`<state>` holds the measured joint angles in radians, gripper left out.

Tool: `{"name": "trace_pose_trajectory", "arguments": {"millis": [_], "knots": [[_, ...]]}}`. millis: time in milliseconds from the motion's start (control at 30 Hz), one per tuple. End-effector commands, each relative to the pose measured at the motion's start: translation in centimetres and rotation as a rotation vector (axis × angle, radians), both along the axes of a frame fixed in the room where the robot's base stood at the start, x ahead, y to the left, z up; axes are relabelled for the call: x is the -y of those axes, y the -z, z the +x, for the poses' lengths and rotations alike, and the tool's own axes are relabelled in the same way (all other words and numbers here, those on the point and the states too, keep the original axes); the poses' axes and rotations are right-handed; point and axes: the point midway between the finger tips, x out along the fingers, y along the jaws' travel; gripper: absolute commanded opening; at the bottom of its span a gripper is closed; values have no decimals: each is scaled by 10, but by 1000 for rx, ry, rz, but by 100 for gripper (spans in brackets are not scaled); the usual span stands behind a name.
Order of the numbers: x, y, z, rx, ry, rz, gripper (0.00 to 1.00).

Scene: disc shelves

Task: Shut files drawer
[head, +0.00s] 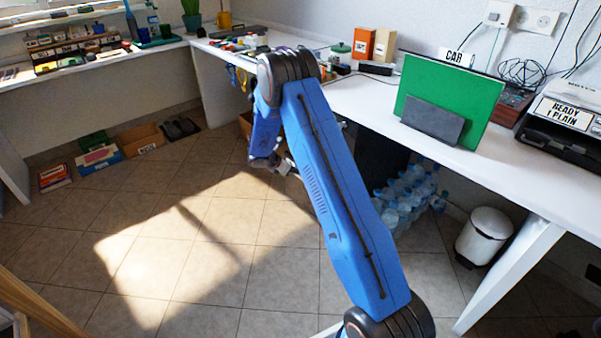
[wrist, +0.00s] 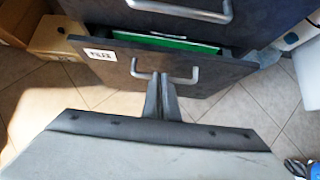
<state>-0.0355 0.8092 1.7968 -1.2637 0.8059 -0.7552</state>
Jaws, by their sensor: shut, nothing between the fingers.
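The files drawer (wrist: 120,62) is dark grey with a white label at its left and a silver bar handle. It stands partly open in the wrist view, with green and white contents showing behind its front. My gripper (wrist: 161,80) is shut and empty. Its fingertips are at the middle of the drawer's handle (wrist: 190,77); I cannot tell whether they touch it. In the head view my blue arm hides most of the drawer unit (head: 375,160) under the white desk.
Above the files drawer is another drawer with a silver handle (wrist: 180,10). A cardboard box (wrist: 55,38) stands on the floor at its left. Water bottles (head: 408,195) and a white bin (head: 484,237) stand right of the unit. The tiled floor (head: 200,240) at left is clear.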

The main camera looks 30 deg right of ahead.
Motion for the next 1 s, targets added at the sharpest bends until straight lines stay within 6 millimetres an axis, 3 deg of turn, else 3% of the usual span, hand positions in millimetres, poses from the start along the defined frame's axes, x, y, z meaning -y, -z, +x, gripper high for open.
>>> {"name": "trace_pose_trajectory", "arguments": {"millis": [200,400,433,500,533,667,900,1000], "knots": [[-29,-29,-8,-1,-2,0,0],[-43,-44,-12,-1,-1,0,0],[-45,-45,-13,-1,-1,0,2],[-46,-45,-14,-3,-1,4,17],[-47,-43,-15,-5,-1,11,17],[-45,-15,-25,-19,-8,93,17],[-55,77,-62,-15,-19,423,17],[-63,105,-76,17,-14,566,17]]}}
